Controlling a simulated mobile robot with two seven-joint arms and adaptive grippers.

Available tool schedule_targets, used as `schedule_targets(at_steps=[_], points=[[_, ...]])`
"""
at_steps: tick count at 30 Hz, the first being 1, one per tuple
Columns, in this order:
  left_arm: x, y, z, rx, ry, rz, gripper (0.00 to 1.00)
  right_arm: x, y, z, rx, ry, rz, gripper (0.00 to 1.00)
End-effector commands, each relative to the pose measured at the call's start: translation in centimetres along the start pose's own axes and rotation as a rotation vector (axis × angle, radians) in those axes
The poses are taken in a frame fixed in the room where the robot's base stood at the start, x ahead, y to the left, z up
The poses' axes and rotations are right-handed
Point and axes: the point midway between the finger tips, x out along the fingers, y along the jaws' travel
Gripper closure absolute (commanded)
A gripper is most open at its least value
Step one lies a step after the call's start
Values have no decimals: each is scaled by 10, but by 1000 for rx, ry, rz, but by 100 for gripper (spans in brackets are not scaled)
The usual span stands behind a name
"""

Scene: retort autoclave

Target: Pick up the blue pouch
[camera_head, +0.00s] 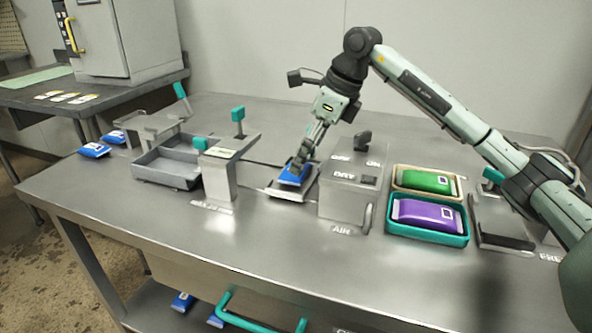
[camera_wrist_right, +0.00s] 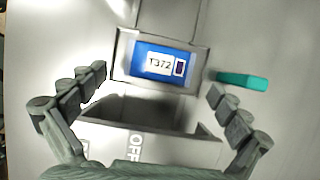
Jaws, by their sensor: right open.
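A blue pouch (camera_head: 292,177) lies on a small grey tray (camera_head: 270,191) at the middle of the bench. In the right wrist view the pouch (camera_wrist_right: 140,66) shows a white label reading T372 and a dark square mark. My right gripper (camera_head: 301,160) is over the pouch, pointing down and partly covering it in the head view. Its fingers (camera_wrist_right: 158,97) are spread wide in the wrist view, with nothing between their tips; the pouch appears beyond them, ahead of the tips. I cannot tell the exact height gap. My left gripper is not in view.
A grey box (camera_head: 345,200) marked DRY and AIR stands close right of the tray. A teal-handled post (camera_head: 220,175) and open grey bin (camera_head: 165,172) are to the left. Green (camera_head: 427,181) and purple (camera_head: 430,216) pouches sit in trays at right. Other blue pouches (camera_head: 94,150) lie far left.

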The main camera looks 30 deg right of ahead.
Motion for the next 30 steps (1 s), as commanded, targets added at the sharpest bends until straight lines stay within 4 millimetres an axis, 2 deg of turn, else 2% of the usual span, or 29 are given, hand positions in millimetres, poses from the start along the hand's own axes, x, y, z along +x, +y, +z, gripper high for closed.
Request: schedule_targets(at_steps=[3,6,12,24,30], points=[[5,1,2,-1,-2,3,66,20,2,2,1,2,4,0],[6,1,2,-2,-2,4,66,29,2,2,1,0,2,0],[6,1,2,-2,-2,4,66,30,1,2,1,-1,0,0],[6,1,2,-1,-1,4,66,30,1,2,1,0,0,47],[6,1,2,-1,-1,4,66,29,1,2,1,-1,0,48]])
